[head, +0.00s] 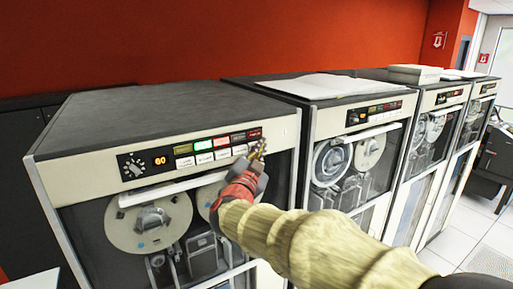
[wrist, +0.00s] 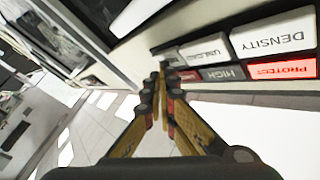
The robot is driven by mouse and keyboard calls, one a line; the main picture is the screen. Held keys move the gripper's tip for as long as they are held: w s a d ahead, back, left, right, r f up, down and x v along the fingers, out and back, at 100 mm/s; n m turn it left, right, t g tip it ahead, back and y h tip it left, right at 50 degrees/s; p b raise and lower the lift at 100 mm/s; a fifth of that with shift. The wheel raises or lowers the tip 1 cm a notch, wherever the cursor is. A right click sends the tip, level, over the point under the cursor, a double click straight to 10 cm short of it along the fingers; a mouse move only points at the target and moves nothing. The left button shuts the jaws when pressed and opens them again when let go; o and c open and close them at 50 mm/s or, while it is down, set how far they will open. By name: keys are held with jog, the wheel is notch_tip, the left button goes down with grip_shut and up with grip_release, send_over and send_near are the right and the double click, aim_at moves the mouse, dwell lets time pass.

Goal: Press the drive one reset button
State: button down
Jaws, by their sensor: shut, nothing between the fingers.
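The nearest tape drive (head: 285,133) carries a control panel with a dial, an orange number display (head: 160,160), a row of coloured lights and a row of white buttons (head: 204,158). No button marked reset is readable in either view. In the wrist view a white button marked DENSITY (wrist: 273,39) and one marked UNLOAD (wrist: 204,50) show beside the fingers. My gripper (head: 259,149) is shut and empty at the right end of the button row; its fingertips (wrist: 164,75) hide part of the panel. I cannot tell whether they touch it.
More tape drives (head: 440,98) stand in a row to the right. Papers (head: 318,86) lie on top of the second drive. In the wrist view lights marked PROTECT (wrist: 282,69) and HIGH (wrist: 222,73) border the buttons. Pale tiled floor (head: 455,247) is open at the right.

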jog(key=shift+w+a, duration=0.1)
jog(key=shift+w, duration=0.05)
dwell(0.5)
jog(key=shift+s+d+b, duration=0.4)
jog(key=shift+s+d, duration=0.15)
jog(key=shift+s, duration=0.25)
jog(key=s+d, duration=0.1)
jog(key=s, duration=0.1)
jog(key=s+d+b, duration=0.1)
jog(key=s, duration=0.1)
jog(key=shift+d+b, duration=0.3)
jog(key=shift+d, duration=0.1)
dwell(0.4)
